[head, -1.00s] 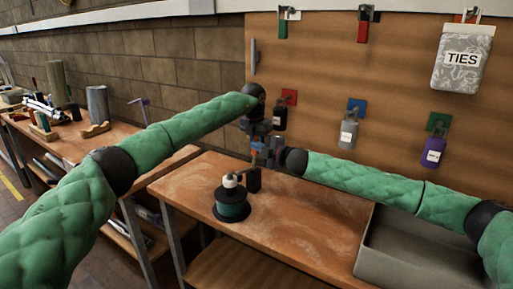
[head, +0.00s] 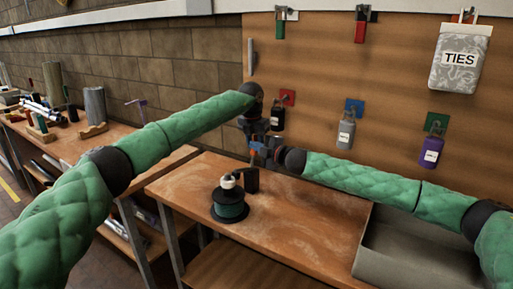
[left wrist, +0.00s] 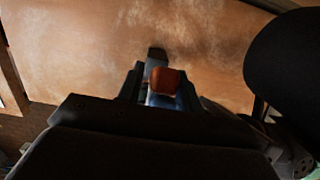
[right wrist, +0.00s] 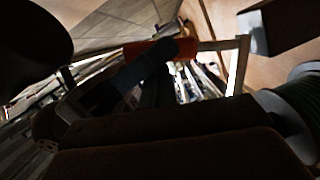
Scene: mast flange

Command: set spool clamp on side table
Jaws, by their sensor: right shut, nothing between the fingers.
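A small orange and blue clamp (head: 258,147) hangs above the wooden table (head: 300,215), beside the pegboard. My left gripper (head: 256,137) comes down over it; in the left wrist view the clamp's orange-brown end (left wrist: 167,82) shows between the fingers (left wrist: 160,92), with blue below. My right gripper (head: 272,153) is right beside the clamp, shut and empty. In the right wrist view the orange bar (right wrist: 160,48) crosses in front of my right gripper; whether they touch cannot be told.
A dark upright block (head: 252,180) stands close beside the spool. A grey open bin (head: 400,250) is at the table's right. A cluttered bench (head: 70,145) stands at left. The table's middle is clear.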

